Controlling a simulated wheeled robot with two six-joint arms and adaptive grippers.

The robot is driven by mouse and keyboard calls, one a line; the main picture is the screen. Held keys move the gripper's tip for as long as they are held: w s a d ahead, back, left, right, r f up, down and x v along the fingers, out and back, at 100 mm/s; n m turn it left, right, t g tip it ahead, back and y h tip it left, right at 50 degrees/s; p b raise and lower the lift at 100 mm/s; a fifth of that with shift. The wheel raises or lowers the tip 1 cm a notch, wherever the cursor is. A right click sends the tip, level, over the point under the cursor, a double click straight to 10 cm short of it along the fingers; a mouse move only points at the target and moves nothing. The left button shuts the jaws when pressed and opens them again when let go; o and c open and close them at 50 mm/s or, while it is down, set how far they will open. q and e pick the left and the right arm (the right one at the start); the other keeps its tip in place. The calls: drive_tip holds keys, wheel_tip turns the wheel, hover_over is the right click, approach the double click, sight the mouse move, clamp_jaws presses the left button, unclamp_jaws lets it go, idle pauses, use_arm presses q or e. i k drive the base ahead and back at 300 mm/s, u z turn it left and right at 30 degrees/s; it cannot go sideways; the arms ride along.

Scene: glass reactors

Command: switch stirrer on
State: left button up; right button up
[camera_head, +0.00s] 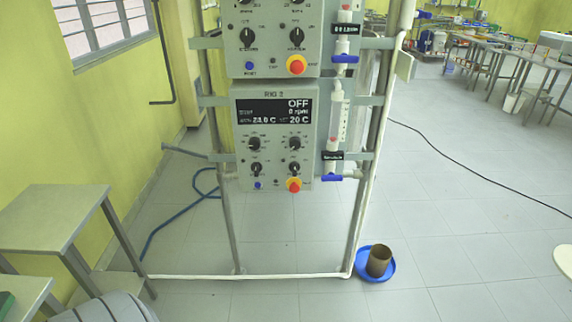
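Two grey control boxes are mounted on a metal frame in the head view. The lower control box (241,165) has a dark display (275,111) reading OFF, 0 rpm and 20 C. Below the display are several black knobs, including an upper left knob (254,144), an upper right knob (295,143), a lower left knob (256,169) and a lower right knob (294,169). A blue button (257,185) and a red and yellow button (294,185) sit at its bottom edge. The upper control box (272,40) is cut off by the top edge. Neither gripper shows.
The metal frame (228,230) stands on a tiled floor. Two flow tubes with blue valves (332,178) hang right of the boxes. A blue dish (376,275) holding a brown pot (379,260) is at the frame's foot. A table (50,218) stands left. A black cable crosses the right floor.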

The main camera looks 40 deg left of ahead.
sight(256, 167)
drive_tip(key=u, duration=0.25)
drive_tip(key=i, duration=0.85)
drive_tip(key=u, duration=0.5)
